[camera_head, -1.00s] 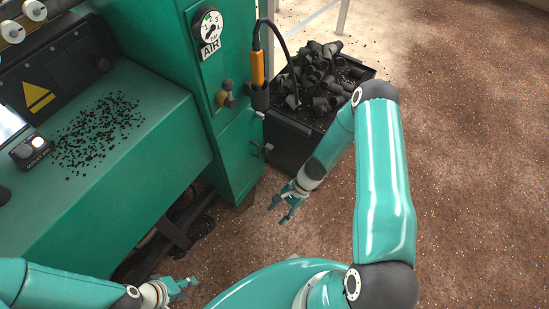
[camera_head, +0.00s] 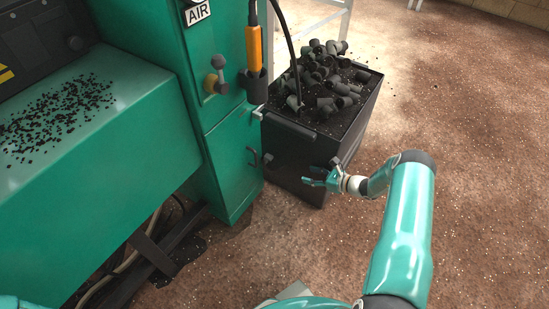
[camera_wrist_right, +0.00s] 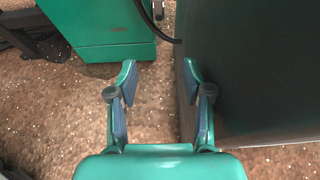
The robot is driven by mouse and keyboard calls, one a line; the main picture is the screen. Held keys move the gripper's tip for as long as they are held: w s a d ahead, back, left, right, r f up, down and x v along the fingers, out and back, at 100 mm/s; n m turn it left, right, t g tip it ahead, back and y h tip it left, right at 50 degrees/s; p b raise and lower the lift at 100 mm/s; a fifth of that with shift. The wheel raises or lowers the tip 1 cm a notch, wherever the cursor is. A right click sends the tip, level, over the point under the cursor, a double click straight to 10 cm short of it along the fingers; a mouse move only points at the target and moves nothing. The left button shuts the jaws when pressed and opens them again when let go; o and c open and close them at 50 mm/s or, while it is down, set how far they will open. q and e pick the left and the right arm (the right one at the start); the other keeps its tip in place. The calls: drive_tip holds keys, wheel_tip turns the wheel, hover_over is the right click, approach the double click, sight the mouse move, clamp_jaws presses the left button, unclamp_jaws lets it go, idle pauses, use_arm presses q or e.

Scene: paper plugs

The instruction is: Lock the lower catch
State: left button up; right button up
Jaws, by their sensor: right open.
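The green cabinet (camera_head: 232,185) has a small pale catch (camera_head: 258,115) high on its door edge. Whether this lower one is locked cannot be told. My right gripper (camera_head: 318,178) is in front of the black bin, right of the cabinet and a little below the lower catch, apart from it. My left gripper is out of view.
The black bin (camera_head: 292,160) full of dark pipe pieces (camera_head: 325,75) stands against the cabinet's right side; its wall (camera_wrist_right: 250,70) is close to my right finger. An orange tool (camera_head: 254,45) with a black cable hangs above. Brown floor (camera_head: 470,130) is open at right.

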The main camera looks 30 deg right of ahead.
sight(270, 156)
drive_tip(key=w+a+b, duration=0.1)
drive_tip(key=w+a, duration=0.1)
drive_tip(key=w, duration=0.3)
drive_tip(key=w+a+b, duration=0.2)
drive_tip(key=w, duration=0.3)
drive_tip(key=w+a+f+b, duration=0.1)
drive_tip(key=w+a+b, duration=0.1)
drive_tip(key=w, duration=0.4)
drive_tip(key=shift+a+f, duration=0.1)
drive_tip(key=shift+a, duration=0.25)
